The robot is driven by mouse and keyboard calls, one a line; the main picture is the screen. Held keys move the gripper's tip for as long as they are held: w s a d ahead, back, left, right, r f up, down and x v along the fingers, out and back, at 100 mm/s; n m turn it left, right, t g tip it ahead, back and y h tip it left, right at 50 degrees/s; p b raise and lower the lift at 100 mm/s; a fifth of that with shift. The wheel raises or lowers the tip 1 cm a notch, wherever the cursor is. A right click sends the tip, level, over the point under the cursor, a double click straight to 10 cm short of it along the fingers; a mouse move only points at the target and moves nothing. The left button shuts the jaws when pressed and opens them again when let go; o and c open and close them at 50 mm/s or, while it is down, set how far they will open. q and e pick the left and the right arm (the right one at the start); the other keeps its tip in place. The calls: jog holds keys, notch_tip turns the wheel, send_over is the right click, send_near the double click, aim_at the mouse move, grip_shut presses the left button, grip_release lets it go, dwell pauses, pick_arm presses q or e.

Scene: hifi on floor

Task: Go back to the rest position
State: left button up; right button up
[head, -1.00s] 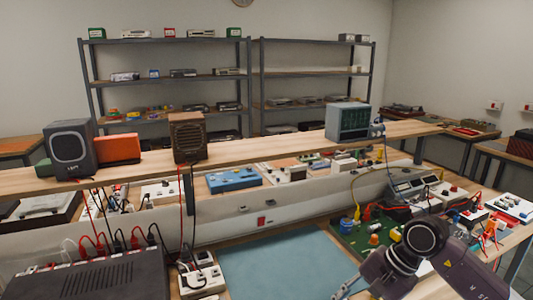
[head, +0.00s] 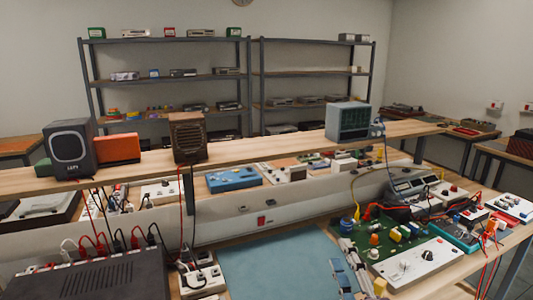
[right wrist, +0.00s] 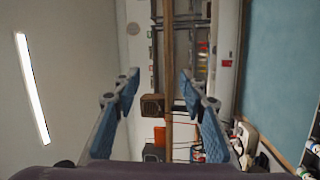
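My right gripper (head: 350,274) shows at the lower edge of the head view, over the bench between the blue mat and the green circuit board. In the right wrist view its two blue-padded fingers (right wrist: 158,84) stand well apart with nothing between them, so it is open and empty. Most of the right arm is out of the head view. My left gripper and left arm are not in view.
A blue mat (head: 285,268) covers the bench middle. A green circuit board (head: 385,240) and a white panel box (head: 424,264) lie at right. A dark hifi unit (head: 90,278) stands at front left. A raised shelf (head: 245,152) carries speakers and an oscilloscope (head: 348,121).

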jog(key=s+d+f+m+g+h, duration=0.2)
jog(key=d+f+m, duration=0.15)
jog(key=f, duration=0.25)
jog(key=s+d+f+m+g+h, duration=0.2)
jog(key=s+f+m+g, duration=0.15)
jog(key=f, duration=0.25)
jog(key=s+a+f+m+g+y, duration=0.1)
jog(key=s+f+m+g, duration=0.4)
jog(key=s+f, duration=0.55)
jog(key=s+f+m+g, duration=0.4)
jog(key=s+f+g, duration=0.25)
jog(key=s, duration=0.65)
notch_tip(320, 180, down, 28)
jog(key=s, duration=0.3)
jog(key=s+d+f+g, duration=0.1)
jog(key=s+d+f, duration=0.1)
jog(key=s+f, duration=1.3)
jog(key=shift+s+d+g, duration=0.3)
jog(key=shift+s+g, duration=0.1)
jog(key=shift+s, duration=0.35)
